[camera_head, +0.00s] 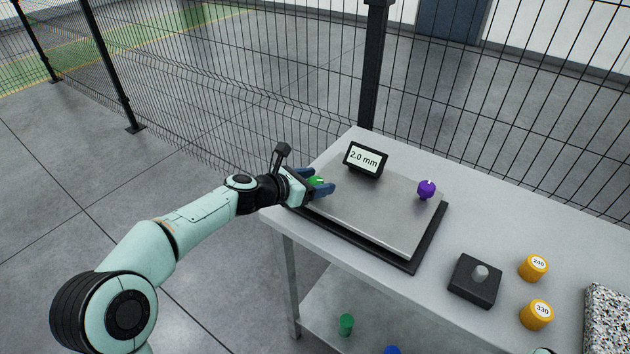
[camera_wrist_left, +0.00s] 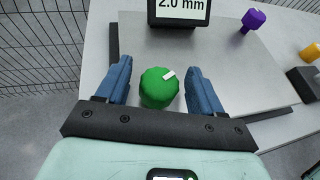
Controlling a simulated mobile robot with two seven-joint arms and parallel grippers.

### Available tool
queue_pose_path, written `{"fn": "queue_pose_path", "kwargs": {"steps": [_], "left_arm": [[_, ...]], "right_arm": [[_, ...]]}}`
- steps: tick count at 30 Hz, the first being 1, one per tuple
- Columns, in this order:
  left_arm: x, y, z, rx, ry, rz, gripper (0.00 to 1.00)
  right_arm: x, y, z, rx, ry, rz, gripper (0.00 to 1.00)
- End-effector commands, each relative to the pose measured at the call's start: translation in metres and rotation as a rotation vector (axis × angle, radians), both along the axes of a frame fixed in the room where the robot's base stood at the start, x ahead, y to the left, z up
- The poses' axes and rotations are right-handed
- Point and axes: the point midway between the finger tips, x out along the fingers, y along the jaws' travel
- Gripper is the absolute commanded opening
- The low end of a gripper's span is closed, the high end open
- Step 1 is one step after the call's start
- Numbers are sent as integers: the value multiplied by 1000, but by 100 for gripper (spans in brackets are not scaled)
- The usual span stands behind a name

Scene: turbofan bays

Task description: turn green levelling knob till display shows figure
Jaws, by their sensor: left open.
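The green levelling knob (camera_wrist_left: 158,88) sits at the near left corner of the grey levelling plate (camera_head: 380,215), with a white mark on its top. In the head view the knob (camera_head: 316,181) is partly hidden by my left gripper (camera_head: 325,187). In the left wrist view my left gripper (camera_wrist_left: 160,85) is open, with one blue finger on each side of the knob and a gap visible on both sides. The display (camera_head: 365,159) stands at the plate's back edge and reads 2.0 mm; it also shows in the left wrist view (camera_wrist_left: 180,8).
A purple knob (camera_head: 426,189) stands at the plate's right side. A black block with a grey peg (camera_head: 475,280), orange weights marked 240 (camera_head: 533,268) and 330 (camera_head: 536,315), and a speckled slab (camera_head: 608,318) are to the right. A mesh fence (camera_head: 250,90) runs behind the table.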

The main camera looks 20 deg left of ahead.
Motion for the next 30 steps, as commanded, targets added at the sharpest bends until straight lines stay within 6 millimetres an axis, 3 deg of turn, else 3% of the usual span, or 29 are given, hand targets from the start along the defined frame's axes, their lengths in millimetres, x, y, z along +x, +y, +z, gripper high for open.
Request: {"fn": "queue_pose_path", "kwargs": {"steps": [5,18,24,30], "left_arm": [[-12,10,7,1,-2,3,67],[-83,59,43,1,-2,3,67],[-99,69,50,1,0,2,67],[-101,71,51,-1,1,0,67]], "right_arm": [[0,0,-1,-1,-2,-1,67],[1,0,-2,0,-4,0,67],[1,0,-1,0,-2,-1,67],[1,0,-1,-1,-2,-1,67]]}}
